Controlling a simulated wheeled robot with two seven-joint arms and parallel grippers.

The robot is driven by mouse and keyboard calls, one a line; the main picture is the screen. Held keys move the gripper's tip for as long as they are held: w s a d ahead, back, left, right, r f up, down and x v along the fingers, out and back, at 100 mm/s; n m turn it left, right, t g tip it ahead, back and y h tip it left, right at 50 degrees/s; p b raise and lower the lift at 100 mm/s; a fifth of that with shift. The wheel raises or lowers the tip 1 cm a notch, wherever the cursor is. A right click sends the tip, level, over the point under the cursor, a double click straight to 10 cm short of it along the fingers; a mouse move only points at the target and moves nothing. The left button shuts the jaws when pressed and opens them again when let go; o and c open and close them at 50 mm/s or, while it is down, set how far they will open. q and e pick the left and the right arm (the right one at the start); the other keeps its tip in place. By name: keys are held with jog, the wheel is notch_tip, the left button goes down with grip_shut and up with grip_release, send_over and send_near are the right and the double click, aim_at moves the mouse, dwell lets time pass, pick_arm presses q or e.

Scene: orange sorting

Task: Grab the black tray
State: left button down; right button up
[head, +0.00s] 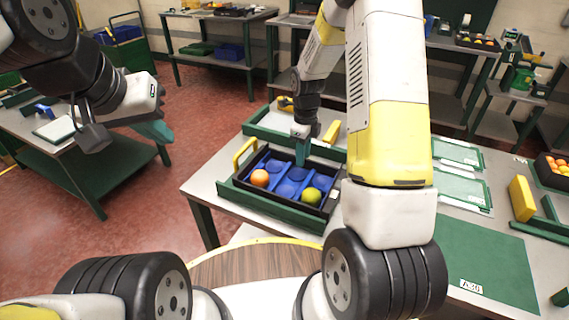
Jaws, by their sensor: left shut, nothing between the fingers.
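The black tray (279,202) sits in a green frame on the grey table. Its blue insert has round compartments. One orange fruit (260,178) lies at its left and one yellow-green fruit (311,196) at its front right. A yellow handle (244,152) stands at its left end. My right gripper (302,154) points down at the tray's far side; its fingers overlap the tray in the picture, and I cannot tell whether they touch it or are open. My right arm hides part of the area right of the tray.
Another yellow piece (332,132) stands behind the tray. A green mat (475,255) and a yellow block (522,198) are on the table at right. A box of orange fruit (555,170) is at the far right. A side table (60,150) stands at left.

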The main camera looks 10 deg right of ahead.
jog(key=shift+f, duration=0.9)
grip_shut()
dwell(0.7)
